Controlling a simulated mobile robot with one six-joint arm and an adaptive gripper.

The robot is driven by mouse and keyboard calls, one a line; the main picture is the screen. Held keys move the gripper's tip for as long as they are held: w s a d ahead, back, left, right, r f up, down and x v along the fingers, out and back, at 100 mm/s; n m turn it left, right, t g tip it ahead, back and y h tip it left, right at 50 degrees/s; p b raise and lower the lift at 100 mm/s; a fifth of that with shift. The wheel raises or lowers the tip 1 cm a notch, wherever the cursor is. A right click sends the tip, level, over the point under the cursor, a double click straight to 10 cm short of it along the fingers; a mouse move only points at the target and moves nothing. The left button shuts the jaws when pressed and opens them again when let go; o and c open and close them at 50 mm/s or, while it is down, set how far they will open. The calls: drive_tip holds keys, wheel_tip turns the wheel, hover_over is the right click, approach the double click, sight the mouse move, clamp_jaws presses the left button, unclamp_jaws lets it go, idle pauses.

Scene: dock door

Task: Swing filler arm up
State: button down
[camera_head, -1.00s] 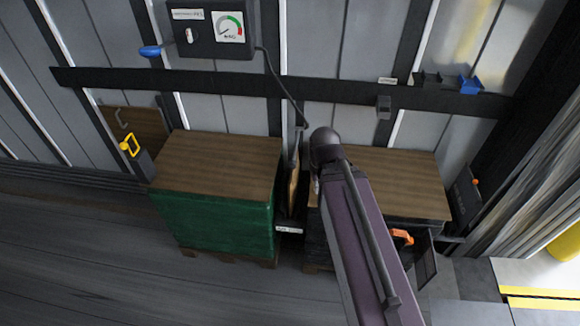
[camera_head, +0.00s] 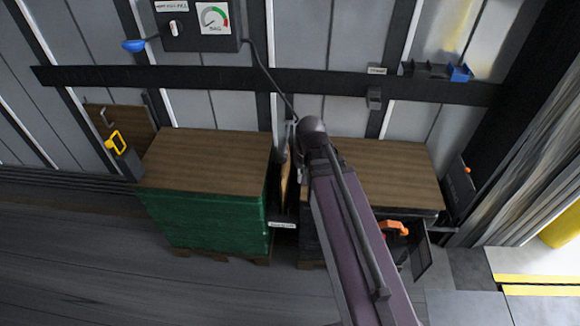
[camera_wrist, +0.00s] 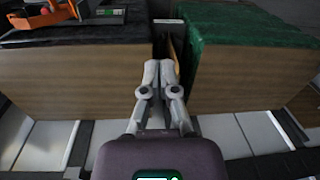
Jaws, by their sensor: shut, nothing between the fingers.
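My gripper (camera_wrist: 158,72) has its two fingers together and empty in the wrist view. Its tips point into the narrow gap between the two loads. A brown bag-like panel (camera_wrist: 171,55) stands in that gap just past the tips; it also shows in the head view (camera_head: 286,178). A dark hose (camera_head: 267,75) runs from the gauge box (camera_head: 200,25) down to the top of the gap. The filler arm cannot be clearly told apart there; my arm partly covers that spot. In the head view my gripper is hidden behind my own arm.
A green-wrapped load (camera_head: 205,222) stands left of the gap, and a black-wrapped, wood-topped load (camera_head: 385,175) right of it. A dark rail (camera_head: 330,82) crosses the wall. An orange tool (camera_head: 394,227) sits by the right load. A yellow handle (camera_head: 116,141) is at left. Floor is clear at lower left.

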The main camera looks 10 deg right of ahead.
drive_tip(key=w+d+f+m+t+y+b, duration=0.1)
drive_tip(key=w+d+f+m+y+b, duration=0.2)
drive_tip(key=w+d+f+m+b, duration=0.2)
drive_tip(key=w+d+f+m+t+y+b, duration=0.1)
drive_tip(key=w+d+f+m+y+b, duration=0.3)
drive_tip(key=w+f+m+b, duration=0.8)
drive_tip(key=shift+w+d+f+m+b, duration=0.15)
drive_tip(key=shift+w+d+m+b, duration=0.75)
drive_tip(key=shift+w+b, duration=1.7)
drive_tip(key=shift+w+a+p, duration=0.4)
drive_tip(key=shift+w+p, duration=0.05)
drive_tip(key=shift+w, duration=0.1)
drive_tip(key=a+f+b, duration=0.1)
drive_tip(key=a, duration=0.1)
drive_tip(key=w+a+f+b, duration=0.1)
drive_tip(key=a, duration=0.2)
drive_tip(key=w+a+f+b, duration=0.1)
drive_tip(key=a+f+b, duration=0.1)
drive_tip(key=a, duration=0.1)
drive_tip(key=shift+w, duration=0.25)
drive_tip(key=shift+a+r, duration=0.1)
drive_tip(key=shift+r, duration=0.1)
drive_tip(key=shift+a, duration=0.1)
